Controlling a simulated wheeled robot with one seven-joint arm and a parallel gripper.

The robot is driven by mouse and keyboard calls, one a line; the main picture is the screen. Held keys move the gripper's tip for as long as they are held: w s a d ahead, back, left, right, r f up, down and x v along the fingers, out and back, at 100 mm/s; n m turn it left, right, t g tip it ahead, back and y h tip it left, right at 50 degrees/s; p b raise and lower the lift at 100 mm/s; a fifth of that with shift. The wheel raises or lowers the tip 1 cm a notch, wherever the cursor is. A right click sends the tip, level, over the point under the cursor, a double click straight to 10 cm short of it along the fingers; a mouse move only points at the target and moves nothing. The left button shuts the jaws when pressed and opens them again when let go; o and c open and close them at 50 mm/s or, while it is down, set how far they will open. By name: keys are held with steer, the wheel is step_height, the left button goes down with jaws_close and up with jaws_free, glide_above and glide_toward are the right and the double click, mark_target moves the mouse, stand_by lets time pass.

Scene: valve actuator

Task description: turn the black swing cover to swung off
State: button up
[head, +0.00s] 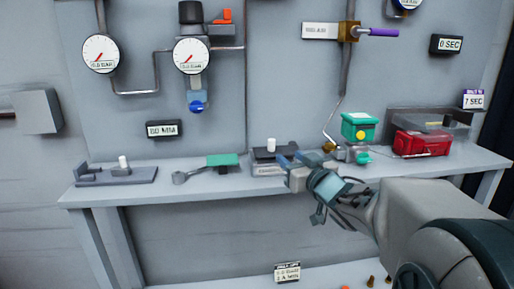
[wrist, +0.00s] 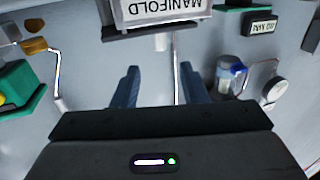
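The black swing cover (head: 277,152) lies on top of a grey block (head: 268,170) on the bench, with a white knob (head: 271,144) standing up at it. In the wrist view the block's MANIFOLD label (wrist: 162,9) shows upside down at the top. A dark strip, likely the cover's edge (wrist: 150,31), runs below it, with the white knob (wrist: 161,43) under that. My gripper (head: 293,159) is at the right side of the block. Its two blue fingers stand apart in the wrist view (wrist: 160,84) with nothing between them. Whether a finger touches the cover cannot be told.
A green box (head: 359,126) and a red box (head: 421,143) stand right of my gripper. A fixture with a white post (head: 117,174) is further left. Gauges and pipes line the wall behind.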

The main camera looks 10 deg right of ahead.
mark_target(273, 144)
steer(key=b+x, duration=0.1)
steer(key=x, duration=1)
steer(key=shift+w+a+b, duration=0.15)
steer(key=shift+w+b, duration=0.15)
steer(key=shift+b, duration=0.05)
jaws_close()
